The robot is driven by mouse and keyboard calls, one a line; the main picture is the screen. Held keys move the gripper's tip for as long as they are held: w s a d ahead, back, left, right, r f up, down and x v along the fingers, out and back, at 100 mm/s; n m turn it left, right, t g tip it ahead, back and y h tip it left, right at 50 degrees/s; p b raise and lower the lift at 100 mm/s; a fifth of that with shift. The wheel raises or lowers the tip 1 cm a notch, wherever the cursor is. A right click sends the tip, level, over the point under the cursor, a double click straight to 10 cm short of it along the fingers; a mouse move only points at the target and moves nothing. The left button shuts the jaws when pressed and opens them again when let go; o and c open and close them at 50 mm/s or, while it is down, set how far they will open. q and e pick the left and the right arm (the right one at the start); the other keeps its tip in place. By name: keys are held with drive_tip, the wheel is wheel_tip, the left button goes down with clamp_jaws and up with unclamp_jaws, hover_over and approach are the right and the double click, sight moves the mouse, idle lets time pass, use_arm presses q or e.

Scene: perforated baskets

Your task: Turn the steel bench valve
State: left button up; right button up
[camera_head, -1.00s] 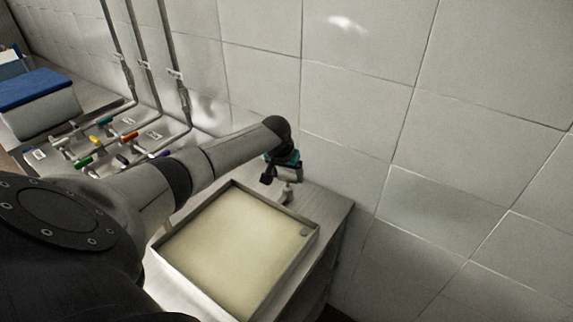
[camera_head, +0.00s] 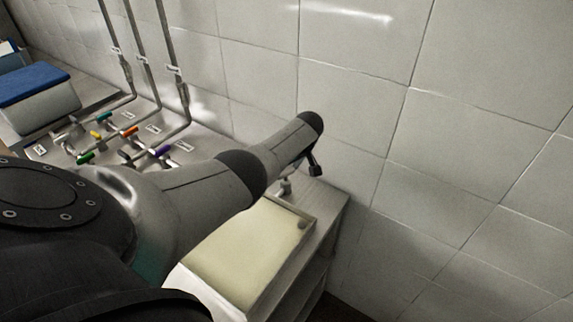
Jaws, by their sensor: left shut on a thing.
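The steel bench valve (camera_head: 286,187) stands on the bench top behind the far corner of the pale tray. Only its lower grey body shows; its handle is hidden behind my left arm. My left gripper (camera_head: 308,165) is at the top of the valve, mostly covered by my own wrist, with one dark finger showing at the right. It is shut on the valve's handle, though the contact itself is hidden. My right gripper is out of view.
A tiled wall (camera_head: 450,150) rises close behind. At left are pipes with several coloured valve handles (camera_head: 128,131) and a blue-topped box (camera_head: 35,88).

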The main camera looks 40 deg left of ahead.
use_arm(q)
drive_tip(key=shift+w+f+n+g+b, duration=0.15)
drive_tip(key=shift+n+g+b, duration=0.25)
drive_tip(key=shift+n+b, duration=0.7)
drive_tip(key=shift+n+g+b, duration=0.3)
drive_tip(key=shift+n+b, duration=0.6)
drive_tip(key=shift+r, duration=0.2)
drive_tip(key=o, duration=1.2)
drive_tip(key=shift+a, duration=0.1)
